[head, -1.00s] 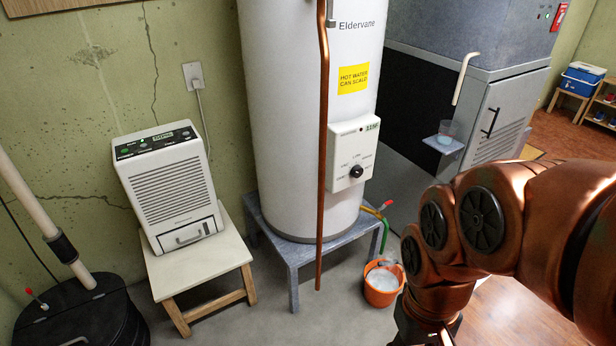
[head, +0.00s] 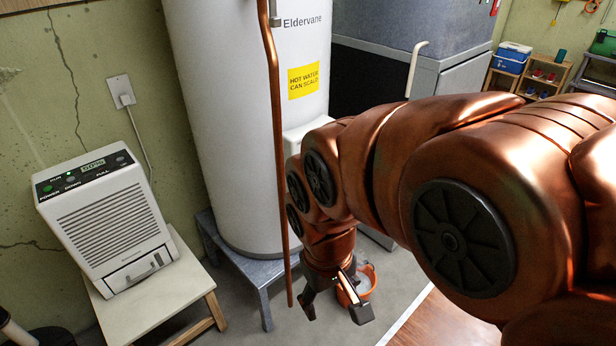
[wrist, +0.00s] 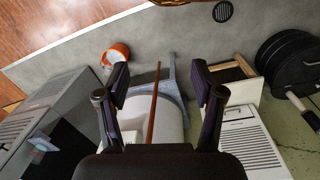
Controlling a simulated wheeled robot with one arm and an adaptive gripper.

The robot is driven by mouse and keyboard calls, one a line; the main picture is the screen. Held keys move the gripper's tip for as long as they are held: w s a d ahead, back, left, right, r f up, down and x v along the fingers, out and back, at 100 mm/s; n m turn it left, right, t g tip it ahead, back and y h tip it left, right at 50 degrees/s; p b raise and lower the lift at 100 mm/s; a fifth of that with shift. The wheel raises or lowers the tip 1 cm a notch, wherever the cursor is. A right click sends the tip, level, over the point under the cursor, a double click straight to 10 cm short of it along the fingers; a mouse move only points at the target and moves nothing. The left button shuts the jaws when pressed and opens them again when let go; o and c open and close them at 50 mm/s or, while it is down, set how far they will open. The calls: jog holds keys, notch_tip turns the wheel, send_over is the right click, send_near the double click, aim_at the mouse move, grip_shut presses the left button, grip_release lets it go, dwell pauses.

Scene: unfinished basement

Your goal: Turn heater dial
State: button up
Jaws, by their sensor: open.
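The white water heater (head: 240,130) stands on a grey metal stand (head: 240,270). Only a sliver of its white control box (head: 294,138) shows past my arm, and the dial is hidden in the head view. My gripper (head: 335,308) points down, open and empty, low in front of the heater beside the orange bucket (head: 364,286). In the wrist view, my open gripper's fingers (wrist: 160,78) frame the heater (wrist: 171,122) and the copper pipe (wrist: 153,108). The dial cannot be made out there.
The vertical copper pipe (head: 277,150) runs close along the heater's front, left of my arm. A dehumidifier (head: 110,222) sits on a wooden stool (head: 150,305) at left. A grey cabinet (head: 462,82) stands behind my arm. Some floor is open at front.

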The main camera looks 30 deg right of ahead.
jog(key=w+d+n+t+h+b, duration=0.1)
jog(key=w+d+t+h+b, duration=0.95)
jog(key=w+d, duration=2.05)
jog(key=w+d+f+n+t+y+b, duration=0.2)
jog(key=w+f+n+t+y+b, duration=0.3)
jog(key=b, duration=0.4)
jog(key=a+f+n+t+y+b, duration=0.3)
jog(key=a+f+n+y+b, duration=0.2)
jog(key=f+y, duration=0.55)
jog(key=b+x, duration=0.1)
jog(key=x, duration=0.5)
jog(key=shift+w+f+h, duration=0.3)
jog(key=shift+w+f, duration=0.05)
jog(key=shift+f, duration=0.1)
jog(key=shift+a+g, duration=0.15)
jog(key=shift+g, duration=0.1)
jog(key=c, duration=1.1)
jog(key=shift+c, duration=0.2)
